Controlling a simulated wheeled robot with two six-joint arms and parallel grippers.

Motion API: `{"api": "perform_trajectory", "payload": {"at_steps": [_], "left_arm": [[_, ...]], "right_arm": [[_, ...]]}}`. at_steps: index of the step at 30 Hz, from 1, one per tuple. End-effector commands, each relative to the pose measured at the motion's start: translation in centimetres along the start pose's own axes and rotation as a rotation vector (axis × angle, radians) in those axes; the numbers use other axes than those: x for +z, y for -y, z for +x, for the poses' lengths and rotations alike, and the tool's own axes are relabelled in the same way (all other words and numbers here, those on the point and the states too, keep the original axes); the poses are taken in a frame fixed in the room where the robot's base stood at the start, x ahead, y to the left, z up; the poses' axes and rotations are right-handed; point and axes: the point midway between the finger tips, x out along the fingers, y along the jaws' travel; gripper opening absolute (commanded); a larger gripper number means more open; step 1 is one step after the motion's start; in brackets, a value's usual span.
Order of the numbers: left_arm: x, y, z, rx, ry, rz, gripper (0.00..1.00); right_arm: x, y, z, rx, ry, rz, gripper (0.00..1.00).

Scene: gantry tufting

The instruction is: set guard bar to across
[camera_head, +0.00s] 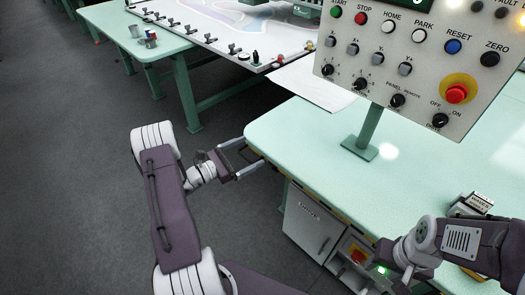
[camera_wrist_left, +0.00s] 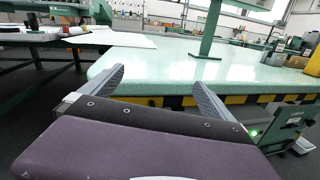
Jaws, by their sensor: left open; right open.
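A yellow-and-black striped bar (camera_wrist_left: 232,99), which looks like the guard bar, runs along below the front edge of the pale green table in the left wrist view. In the head view only a thin part of it (camera_head: 338,212) shows under the tabletop edge. My left gripper (camera_head: 252,152) is open and empty at the table's left corner, its two fingers pointing at the edge. In the left wrist view its fingers (camera_wrist_left: 159,78) stand apart with the table edge beyond them. My right gripper (camera_head: 386,262) is at the lower right by the table front, its fingers hard to make out.
A control panel (camera_head: 413,75) stands on a green post on the table (camera_head: 300,125). Below the edge are a grey cabinet (camera_head: 312,228) and a box with a red button (camera_head: 357,256). A second table with a white frame stands behind left. Grey floor lies open at left.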

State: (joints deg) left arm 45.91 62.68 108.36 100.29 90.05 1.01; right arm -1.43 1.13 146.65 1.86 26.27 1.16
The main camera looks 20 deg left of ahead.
Motion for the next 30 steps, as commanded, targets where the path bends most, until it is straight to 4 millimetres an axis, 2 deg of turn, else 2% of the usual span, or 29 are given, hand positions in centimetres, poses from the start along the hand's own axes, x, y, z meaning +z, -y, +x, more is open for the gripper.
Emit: {"api": "perform_trajectory", "payload": {"at_steps": [1,3,6,9,14,21,24,30], "left_arm": [[-4.6,-0.7,-2.7,0.072,-0.018,-0.055,1.00],[-7.5,-1.2,-5.3,0.141,-0.033,-0.111,1.00],[-8.8,-1.8,-7.3,0.195,-0.040,-0.136,1.00],[-8.6,-2.1,-7.7,0.203,-0.041,-0.133,1.00],[-8.7,-2.2,-6.2,0.196,-0.042,-0.132,1.00],[-8.9,-3.1,-1.2,0.193,-0.042,-0.131,1.00],[-9.0,-3.5,0.3,0.195,-0.041,-0.132,1.00],[-9.0,-3.7,1.4,0.197,-0.042,-0.133,1.00]], "right_arm": [[0.2,0.0,2.0,0.000,0.000,0.000,0.50],[0.3,-0.1,2.7,0.000,0.000,0.000,0.50],[0.4,-0.1,3.0,0.000,0.001,0.000,0.50],[0.3,-0.1,2.9,0.000,0.000,0.000,0.50],[0.3,-0.1,3.0,0.000,0.000,0.000,0.50],[0.4,-0.1,3.5,0.000,0.000,0.000,0.50],[0.4,-0.1,3.6,0.000,0.000,0.000,0.50],[0.4,-0.1,3.7,0.000,0.000,0.000,0.50]]}}
